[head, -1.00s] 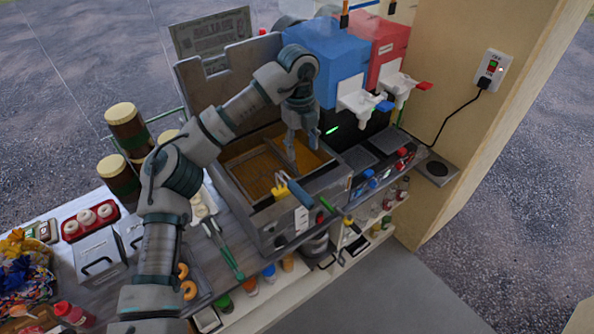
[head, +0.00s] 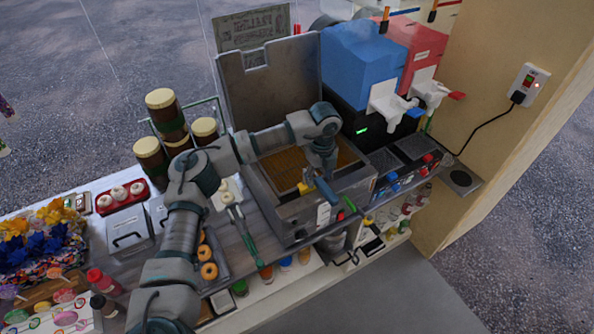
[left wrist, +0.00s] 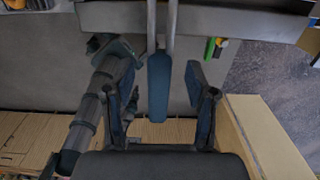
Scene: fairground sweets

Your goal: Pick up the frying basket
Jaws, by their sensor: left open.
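The frying basket (head: 283,166) sits in the metal fryer (head: 296,226), partly hidden by my left arm. Its blue handle (head: 327,192) sticks out over the fryer's front edge. In the left wrist view, the blue handle (left wrist: 158,90), on two metal rods, lies between the fingers. My left gripper (head: 320,171) is above the front of the fryer, close to the handle. In the left wrist view the left gripper (left wrist: 160,72) is open, one finger on each side of the handle with gaps. My right gripper is not in view.
A yellow handle (head: 305,187) is left of the blue one. Blue (head: 362,62) and red (head: 412,50) drink dispensers stand right of the fryer. Doughnuts (head: 208,270), tongs (head: 240,232) and brown jars (head: 165,115) are to the left. The fryer's raised back (head: 270,85) stands behind.

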